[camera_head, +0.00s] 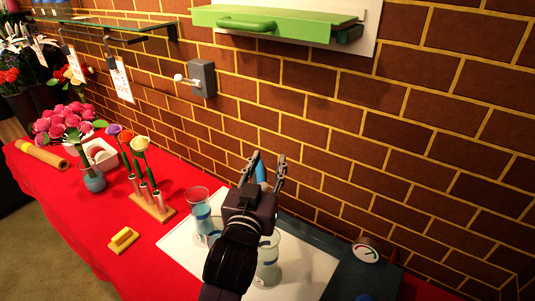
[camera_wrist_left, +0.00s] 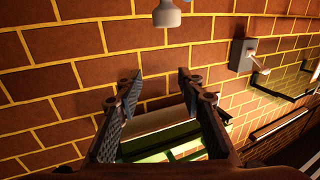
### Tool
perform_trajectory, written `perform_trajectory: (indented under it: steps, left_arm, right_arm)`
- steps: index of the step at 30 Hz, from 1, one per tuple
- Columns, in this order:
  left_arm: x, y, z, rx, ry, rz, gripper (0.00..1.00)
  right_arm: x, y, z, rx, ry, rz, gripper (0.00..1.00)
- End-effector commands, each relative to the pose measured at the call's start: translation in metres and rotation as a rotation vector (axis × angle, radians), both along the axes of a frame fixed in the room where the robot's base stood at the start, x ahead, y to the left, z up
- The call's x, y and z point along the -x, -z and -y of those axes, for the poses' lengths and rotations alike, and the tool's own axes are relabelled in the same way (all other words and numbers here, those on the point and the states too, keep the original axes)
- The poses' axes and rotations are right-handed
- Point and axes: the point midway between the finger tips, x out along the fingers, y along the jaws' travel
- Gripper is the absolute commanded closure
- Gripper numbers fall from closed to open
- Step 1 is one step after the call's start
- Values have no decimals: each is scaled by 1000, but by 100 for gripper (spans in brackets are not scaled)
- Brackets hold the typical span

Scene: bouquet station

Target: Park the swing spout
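I cannot identify the swing spout for certain. A grey wall box (camera_head: 202,78) carries a short arm with a pale knob (camera_head: 181,78) that points left, out from the brick wall. The box also shows at the right of the left wrist view (camera_wrist_left: 240,55), with its pale arm (camera_wrist_left: 258,65). My left gripper (camera_head: 269,163) is open and empty, its fingers apart, right of and below the box. A pale rounded piece (camera_wrist_left: 167,14) is cut off at that view's top edge. My right gripper is not in view.
A green shelf with a handle (camera_head: 247,25) is on the wall above. Glass vases (camera_head: 202,207) stand on a white mat (camera_head: 180,250) around my left forearm. A flower rack (camera_head: 153,211), yellow block (camera_head: 123,240) and round dial (camera_head: 366,253) are on or beside the red table.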

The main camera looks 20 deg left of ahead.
Motion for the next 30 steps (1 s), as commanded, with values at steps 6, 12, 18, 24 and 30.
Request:
perform_trajectory:
  steps: [6,12,18,24,30]
  left_arm:
    - [0,-32,0,1,1,3,65]
    - [0,-37,0,-2,1,0,65]
    - [0,-36,0,-2,1,0,69]
    - [-1,-36,14,-126,77,39,91]
    - [9,-25,53,-446,294,151,100]
  right_arm:
    - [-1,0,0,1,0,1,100]
    - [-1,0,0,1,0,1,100]
    - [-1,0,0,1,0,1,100]
    - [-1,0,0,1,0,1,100]
    - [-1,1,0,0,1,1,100]
